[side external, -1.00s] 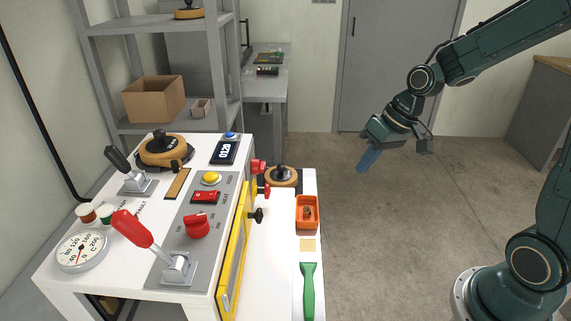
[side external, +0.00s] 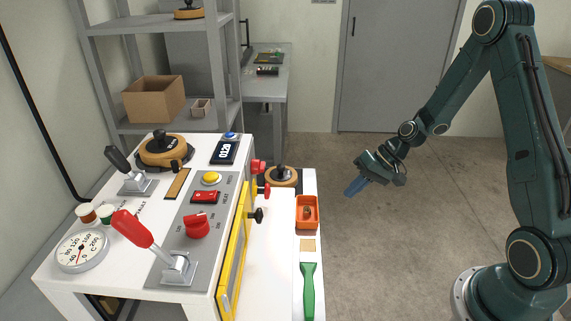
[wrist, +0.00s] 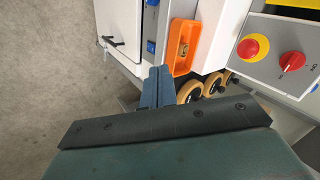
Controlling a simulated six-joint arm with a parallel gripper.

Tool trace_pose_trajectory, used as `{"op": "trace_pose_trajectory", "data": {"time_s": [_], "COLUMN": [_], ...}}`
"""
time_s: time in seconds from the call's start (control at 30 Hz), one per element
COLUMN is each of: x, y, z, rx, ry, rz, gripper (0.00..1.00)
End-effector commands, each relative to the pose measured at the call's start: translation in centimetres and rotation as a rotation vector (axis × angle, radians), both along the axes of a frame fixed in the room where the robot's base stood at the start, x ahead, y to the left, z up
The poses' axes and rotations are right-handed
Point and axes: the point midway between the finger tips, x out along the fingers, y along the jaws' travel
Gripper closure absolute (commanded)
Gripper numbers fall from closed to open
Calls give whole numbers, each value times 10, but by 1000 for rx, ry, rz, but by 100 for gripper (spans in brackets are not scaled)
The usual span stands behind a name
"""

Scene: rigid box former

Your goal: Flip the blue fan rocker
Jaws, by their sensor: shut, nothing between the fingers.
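My gripper (side external: 354,188) is shut and empty, with its blue fingers together. It hangs in free air to the right of the bench, apart from everything. In the wrist view its closed fingers (wrist: 157,88) point towards the area beside the orange bin. A small blue part (wrist: 151,47) shows on a narrow panel left of that bin in the wrist view; it may be the blue fan rocker, but it is too small to tell. I cannot make out a blue rocker in the side view. A red rocker (side external: 205,197) sits on the grey panel there.
The white bench carries a red-handled lever (side external: 132,228), a red knob (side external: 196,226) and a yellow button (side external: 211,178). The orange bin (side external: 307,226) and a green-handled tool (side external: 308,291) lie on its right strip. The floor between bench and arm is clear.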

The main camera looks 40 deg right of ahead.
Motion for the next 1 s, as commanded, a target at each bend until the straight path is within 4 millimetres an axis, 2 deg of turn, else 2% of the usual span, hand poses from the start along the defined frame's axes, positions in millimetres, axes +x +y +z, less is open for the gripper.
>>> {"op": "trace_pose_trajectory", "data": {"time_s": [0.1, 0.6, 0.8, 1.0], "x": [1, -2, -4, -5], "y": [-7, -30, -34, -36], "z": [-20, -92, -108, -113], "rx": [49, 235, 277, 288], "ry": [2, -13, -19, -21], "rz": [-43, -234, -284, -300], "gripper": [100, 100, 100, 100]}}
